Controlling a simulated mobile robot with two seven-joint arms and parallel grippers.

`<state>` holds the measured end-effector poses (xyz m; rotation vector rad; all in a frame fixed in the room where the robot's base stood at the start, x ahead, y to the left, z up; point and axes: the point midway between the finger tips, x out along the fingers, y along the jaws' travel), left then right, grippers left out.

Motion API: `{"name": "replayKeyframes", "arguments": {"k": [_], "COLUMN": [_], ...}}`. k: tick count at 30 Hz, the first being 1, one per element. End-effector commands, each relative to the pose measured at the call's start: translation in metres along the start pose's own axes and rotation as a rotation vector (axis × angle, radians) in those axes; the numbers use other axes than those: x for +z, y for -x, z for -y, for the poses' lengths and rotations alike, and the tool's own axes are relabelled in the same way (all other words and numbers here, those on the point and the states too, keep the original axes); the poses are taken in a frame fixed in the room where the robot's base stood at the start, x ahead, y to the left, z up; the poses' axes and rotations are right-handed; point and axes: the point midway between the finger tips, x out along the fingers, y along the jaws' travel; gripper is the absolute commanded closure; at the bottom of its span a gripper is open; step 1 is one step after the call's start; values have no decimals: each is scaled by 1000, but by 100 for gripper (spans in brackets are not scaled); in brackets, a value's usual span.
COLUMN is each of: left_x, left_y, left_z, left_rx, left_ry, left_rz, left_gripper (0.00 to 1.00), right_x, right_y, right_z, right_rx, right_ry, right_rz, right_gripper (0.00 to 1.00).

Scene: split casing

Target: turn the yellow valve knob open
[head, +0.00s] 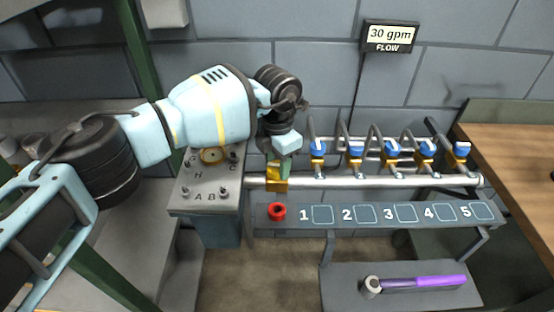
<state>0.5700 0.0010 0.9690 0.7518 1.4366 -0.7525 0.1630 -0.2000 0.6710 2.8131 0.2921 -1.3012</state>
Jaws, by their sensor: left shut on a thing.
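The yellow valve knob (277,182) sits on the left part of the silver pipe, just right of the grey lettered console. My left gripper (281,168) comes down on it from above, with its fingers at the knob's top. It is shut on the knob, and the fingers and wrist hide the upper part of it. How far the knob is turned cannot be told. The flow display (390,36) on the wall reads 30 gpm. My right gripper is not in view.
Several blue-topped valves (356,150) line the pipe to the right. A red ring (277,211) lies on the numbered shelf (262,221). A purple-handled tool (425,282) lies on the lower shelf. The grey console (208,208) stands close left; a wooden table (515,165) is at right.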

Motion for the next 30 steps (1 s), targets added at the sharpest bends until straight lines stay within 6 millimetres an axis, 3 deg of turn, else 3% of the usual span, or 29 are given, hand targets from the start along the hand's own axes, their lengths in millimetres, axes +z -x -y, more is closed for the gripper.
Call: {"name": "replayKeyframes", "arguments": {"k": [12,28,29,30], "left_x": [0,0,0,0], "left_y": [1,0,0,0], "left_z": [0,0,0,0], "left_rx": [1,0,0,0], "left_ry": [174,196,196,196], "left_rz": [1,0,0,0], "left_gripper": [79,79,54,48], "right_x": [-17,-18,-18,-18], "right_y": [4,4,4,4], "right_z": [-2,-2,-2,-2], "right_rx": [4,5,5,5], "right_ry": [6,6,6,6], "right_rz": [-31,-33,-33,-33], "right_gripper": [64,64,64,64]}}
